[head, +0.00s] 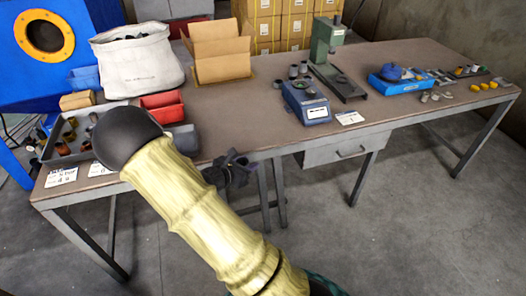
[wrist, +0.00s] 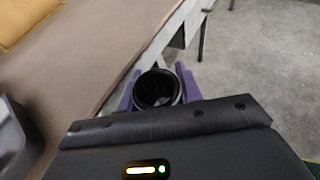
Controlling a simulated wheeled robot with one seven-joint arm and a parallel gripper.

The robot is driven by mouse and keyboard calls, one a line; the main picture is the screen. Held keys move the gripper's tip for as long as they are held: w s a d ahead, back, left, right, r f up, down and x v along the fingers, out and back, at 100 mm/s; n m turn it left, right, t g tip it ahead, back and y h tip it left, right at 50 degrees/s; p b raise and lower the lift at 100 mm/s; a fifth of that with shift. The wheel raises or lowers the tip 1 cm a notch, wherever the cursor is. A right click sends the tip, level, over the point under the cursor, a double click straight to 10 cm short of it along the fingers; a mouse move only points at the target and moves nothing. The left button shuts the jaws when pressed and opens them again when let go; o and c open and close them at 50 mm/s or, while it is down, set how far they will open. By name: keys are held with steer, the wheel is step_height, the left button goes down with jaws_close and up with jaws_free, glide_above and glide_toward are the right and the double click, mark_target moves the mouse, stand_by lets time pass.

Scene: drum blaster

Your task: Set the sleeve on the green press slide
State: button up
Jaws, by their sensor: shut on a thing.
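My gripper (wrist: 158,88) has its two purple fingers shut on a dark, hollow sleeve (wrist: 156,104), whose open round end faces the wrist camera. In the head view my gripper (head: 230,170) is in front of the table's front edge, left of the drawer; the sleeve cannot be made out there. The green press (head: 326,42) stands at the back middle of the table, well to the right of and beyond my gripper. Its dark slide (head: 345,88) extends toward the front, apart from the sleeve.
A parts tray (head: 75,155) and red bin (head: 160,105) stand left. A blue fixture (head: 395,82) lies right of the press. A drawer (head: 345,150) hangs below the edge.

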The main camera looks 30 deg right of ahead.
steer(key=s+a+f+n+t, duration=0.1)
steer(key=s+a+f, duration=0.1)
steer(key=a, duration=0.5)
steer(key=s+a+f+n+t+y, duration=0.1)
steer(key=a+f+n+t, duration=0.1)
steer(key=a+f, duration=0.2)
steer(key=a, duration=0.3)
steer(key=shift+s+f+y, duration=0.2)
steer(key=shift+s+y, duration=0.1)
steer(key=shift+s, duration=0.05)
